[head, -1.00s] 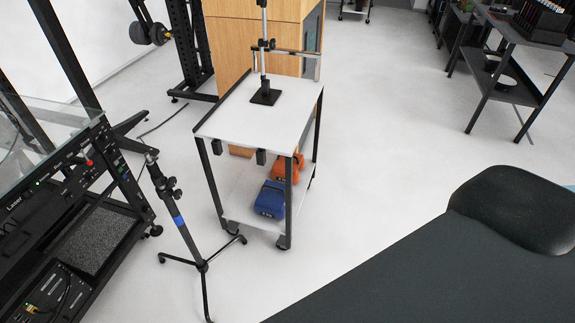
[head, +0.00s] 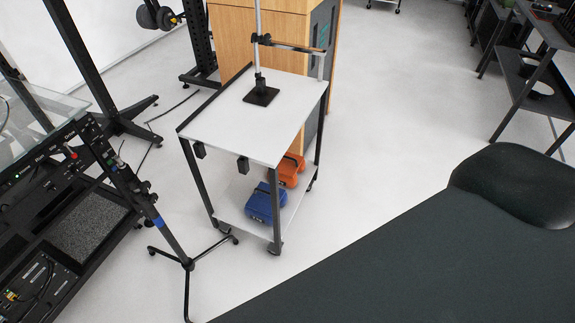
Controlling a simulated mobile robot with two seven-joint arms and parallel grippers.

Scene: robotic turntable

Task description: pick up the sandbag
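Two bag-like objects lie on the lower shelf of a white cart (head: 222,119) in the middle of the head view. The blue sandbag (head: 264,203) is nearer the front, and the orange sandbag (head: 290,170) is just behind it to the right. The cart's top and a front leg stand over and beside them, and the top partly covers the orange one. Neither of my grippers is in view.
A black tripod stand (head: 187,262) stands front left of the cart, beside a black equipment rack (head: 75,175). A dark padded table (head: 430,260) fills the lower right. Clear white floor (head: 390,130) lies right of the cart.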

